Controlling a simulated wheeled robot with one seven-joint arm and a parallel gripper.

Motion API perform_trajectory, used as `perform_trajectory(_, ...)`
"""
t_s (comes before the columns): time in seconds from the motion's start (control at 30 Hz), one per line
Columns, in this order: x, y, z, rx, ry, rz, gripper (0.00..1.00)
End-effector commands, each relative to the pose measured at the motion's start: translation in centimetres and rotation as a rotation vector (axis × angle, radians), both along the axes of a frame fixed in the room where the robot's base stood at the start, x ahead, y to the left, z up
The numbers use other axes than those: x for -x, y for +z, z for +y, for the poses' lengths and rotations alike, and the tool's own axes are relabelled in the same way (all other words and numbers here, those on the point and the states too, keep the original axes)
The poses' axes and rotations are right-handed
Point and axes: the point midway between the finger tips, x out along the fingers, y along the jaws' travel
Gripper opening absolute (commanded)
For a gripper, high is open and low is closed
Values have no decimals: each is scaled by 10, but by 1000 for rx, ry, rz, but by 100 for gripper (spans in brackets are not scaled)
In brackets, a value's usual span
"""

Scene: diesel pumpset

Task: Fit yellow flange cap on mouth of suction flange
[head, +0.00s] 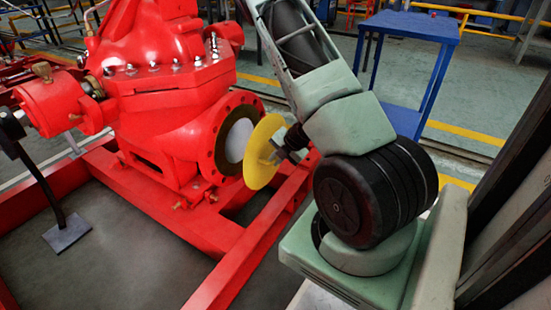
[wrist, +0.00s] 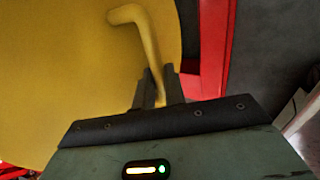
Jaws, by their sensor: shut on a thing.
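The yellow flange cap (head: 262,152) is a round disc held upright just in front of the suction flange (head: 222,133) of the red pump. A gap seems to show between the disc and the flange face, and the flange's pale mouth (head: 238,139) is partly in view to the left of the disc. My gripper (head: 284,148) is shut on the cap's handle from the right side. In the wrist view the cap (wrist: 60,80) fills the left, and its bent handle (wrist: 148,45) runs down between my gripper's fingers (wrist: 160,88). The cap's flange-facing side is hidden.
The red base frame (head: 262,245) runs below the flange. A blue table (head: 410,25) stands behind my arm at the upper right. A black lever or post (head: 40,170) with a grey foot plate is at the left. Yellow railings stand at the back.

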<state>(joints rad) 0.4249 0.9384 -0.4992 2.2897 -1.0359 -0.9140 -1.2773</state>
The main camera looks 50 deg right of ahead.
Motion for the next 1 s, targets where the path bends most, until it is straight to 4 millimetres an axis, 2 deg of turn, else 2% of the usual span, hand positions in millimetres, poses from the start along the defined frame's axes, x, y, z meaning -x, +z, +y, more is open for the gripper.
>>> perform_trajectory(0.13, 3, 4, -1, -1, -3, -41, 0)
perform_trajectory(0.7, -48, 5, 3, -1, 0, -37, 0)
perform_trajectory(1.0, -57, 5, 4, 0, -1, -37, 0)
